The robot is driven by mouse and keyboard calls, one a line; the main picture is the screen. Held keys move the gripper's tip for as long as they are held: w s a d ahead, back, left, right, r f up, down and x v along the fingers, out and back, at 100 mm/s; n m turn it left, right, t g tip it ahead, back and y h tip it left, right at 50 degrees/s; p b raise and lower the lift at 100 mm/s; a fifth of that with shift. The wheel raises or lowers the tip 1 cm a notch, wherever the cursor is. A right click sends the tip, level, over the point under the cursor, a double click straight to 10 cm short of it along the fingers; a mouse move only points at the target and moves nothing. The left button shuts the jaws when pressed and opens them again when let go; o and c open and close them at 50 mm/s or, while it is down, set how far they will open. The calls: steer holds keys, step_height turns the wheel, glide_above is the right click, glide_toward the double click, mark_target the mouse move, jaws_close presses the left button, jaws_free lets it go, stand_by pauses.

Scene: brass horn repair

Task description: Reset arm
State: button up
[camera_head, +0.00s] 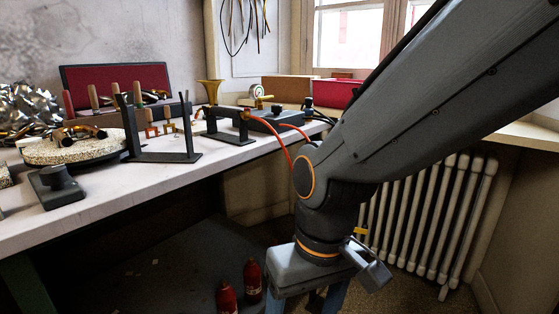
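My gripper (308,300) hangs at the end of my arm, low in the centre of the head view, pointing down in front of the bench. Its two blue-grey fingers stand apart, with a gap between them. The fingertips run out of the bottom of the picture. I see nothing held in the part of the gap that shows. The arm comes in from the upper right and bends at the elbow-like joint with an orange ring.
The white workbench (110,207) at left carries a black stand (165,157), a round speckled pad (70,152), a brass horn piece (210,88) and a red-lined case (115,78). Two red bottles (252,280) stand on the floor left of my gripper. A radiator (430,220) is at right.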

steer(key=s+d+r+m+p, duration=0.1)
steer(key=d+r+m+p, duration=0.1)
steer(key=d+r+p, duration=0.6)
steer(key=s+d+r+m+h+p, duration=0.1)
steer(key=d+r+m+p, duration=0.1)
steer(key=d+r+p, duration=0.5)
step_height(320, 180, up, 5)
steer(key=p, duration=1)
steer(key=shift+d+r+m, duration=0.15)
steer(key=shift+d+m, duration=0.15)
steer(key=shift+d, duration=0.05)
